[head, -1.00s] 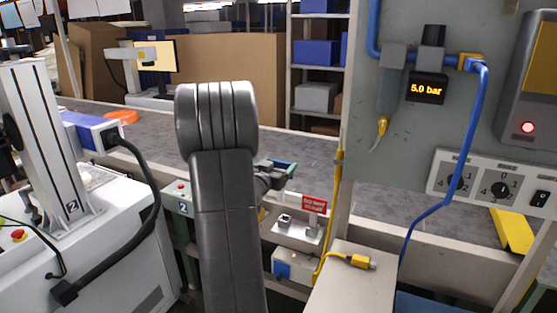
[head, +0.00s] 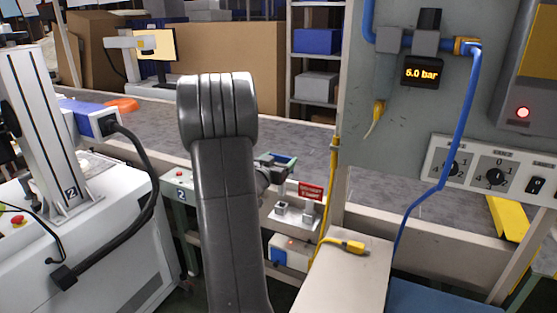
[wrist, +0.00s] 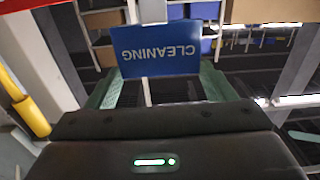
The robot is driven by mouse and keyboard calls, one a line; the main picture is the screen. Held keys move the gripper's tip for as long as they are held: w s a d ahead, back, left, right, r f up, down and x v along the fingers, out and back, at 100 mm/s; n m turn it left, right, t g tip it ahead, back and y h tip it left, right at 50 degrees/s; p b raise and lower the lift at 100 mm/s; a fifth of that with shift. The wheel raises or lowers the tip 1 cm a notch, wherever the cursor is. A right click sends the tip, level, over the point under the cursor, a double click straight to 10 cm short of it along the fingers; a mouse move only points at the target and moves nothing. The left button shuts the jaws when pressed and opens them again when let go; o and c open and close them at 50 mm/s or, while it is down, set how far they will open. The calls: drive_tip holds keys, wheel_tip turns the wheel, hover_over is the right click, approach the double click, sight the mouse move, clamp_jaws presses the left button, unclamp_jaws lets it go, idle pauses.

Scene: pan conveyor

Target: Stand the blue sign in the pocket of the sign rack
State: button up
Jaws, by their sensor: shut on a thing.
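The blue sign (wrist: 168,61) fills the upper middle of the wrist view, its white word CLEANING upside down there. Its thin pale stem (wrist: 147,93) runs down between the fingers of my gripper (wrist: 150,98), which is shut on it. The exact contact is hidden behind the dark gripper body. In the head view my gripper (head: 276,166) is small and partly behind my arm, above and left of the sign rack (head: 294,222). The pale rack has a square pocket (head: 282,208) that looks empty. A red sign (head: 311,191) stands upright in the holder to its right.
A grey panel post stands right of the rack, with a yellow cable (head: 331,205) hanging beside it. A pale ledge (head: 345,275) juts out in front. A white machine (head: 90,250) stands left. The grey conveyor (head: 400,180) runs behind.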

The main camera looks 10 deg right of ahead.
drive_tip(key=shift+f+b, duration=1.1)
drive_tip(key=shift+f, duration=0.65)
drive_tip(key=shift+f+b, duration=1.8)
drive_tip(key=shift+f, duration=0.45)
drive_tip(key=o, duration=1.3)
drive_tip(key=v, duration=1.4)
drive_tip(key=shift+w+d, duration=0.1)
drive_tip(key=shift+w, duration=0.05)
drive_tip(key=x, duration=1.1)
drive_tip(key=shift+w+d, duration=0.2)
drive_tip(key=shift+w, duration=0.15)
drive_tip(key=shift+s, duration=0.1)
